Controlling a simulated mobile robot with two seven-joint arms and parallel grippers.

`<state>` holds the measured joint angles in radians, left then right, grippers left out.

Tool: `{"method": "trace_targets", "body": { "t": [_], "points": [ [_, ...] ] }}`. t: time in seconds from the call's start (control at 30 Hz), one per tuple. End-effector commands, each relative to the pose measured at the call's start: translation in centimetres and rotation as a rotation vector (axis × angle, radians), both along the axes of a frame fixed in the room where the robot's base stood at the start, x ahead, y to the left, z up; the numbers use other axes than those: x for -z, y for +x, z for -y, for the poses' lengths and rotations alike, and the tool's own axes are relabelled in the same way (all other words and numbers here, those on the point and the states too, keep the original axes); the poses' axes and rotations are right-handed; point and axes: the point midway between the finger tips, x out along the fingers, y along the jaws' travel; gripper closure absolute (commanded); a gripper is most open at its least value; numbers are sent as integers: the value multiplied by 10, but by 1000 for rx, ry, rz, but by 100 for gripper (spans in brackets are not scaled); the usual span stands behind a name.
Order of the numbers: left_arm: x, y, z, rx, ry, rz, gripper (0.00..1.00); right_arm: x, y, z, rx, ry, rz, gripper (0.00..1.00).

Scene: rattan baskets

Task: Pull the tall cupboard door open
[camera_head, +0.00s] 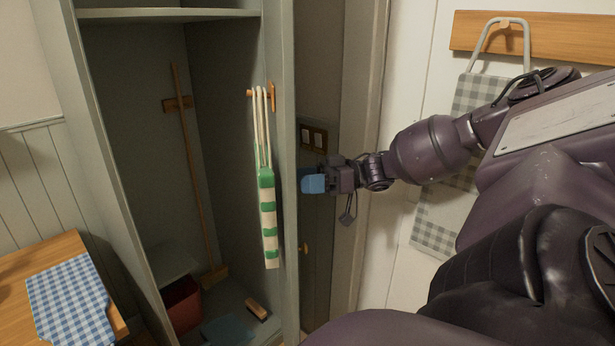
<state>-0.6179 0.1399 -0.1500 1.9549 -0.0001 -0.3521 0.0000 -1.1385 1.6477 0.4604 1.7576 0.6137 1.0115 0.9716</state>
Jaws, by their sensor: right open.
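The tall grey-green cupboard (110,160) stands open, with its inside in plain view. Its door (289,130) stands swung out on the right, seen nearly edge-on. A small brass knob (306,248) sticks out on the door's right side. My right gripper (313,183) has blue fingertips and is open beside the door's right side, above the knob. I cannot tell whether the fingertips touch the door. My left gripper is not in view.
A green-and-white striped bag (268,215) hangs from a wooden peg. A broom (192,160), red bin (182,304) and brush (257,310) stand or lie inside. A wooden table (40,263) with a blue checked cloth is at lower left. A checked towel (433,225) hangs at right.

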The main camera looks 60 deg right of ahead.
Motion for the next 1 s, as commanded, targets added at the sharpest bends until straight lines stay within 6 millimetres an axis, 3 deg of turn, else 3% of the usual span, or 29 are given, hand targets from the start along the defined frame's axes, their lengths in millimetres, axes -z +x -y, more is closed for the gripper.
{"method": "trace_targets", "body": {
  "t": [0.63,0.77,1.0],
  "points": [
    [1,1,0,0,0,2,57,-8,-2,2,9,-4,3,42],
    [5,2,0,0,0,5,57,-1,-8,9,50,-10,20,42],
    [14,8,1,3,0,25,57,30,-28,30,190,-20,84,42]
  ]
}}
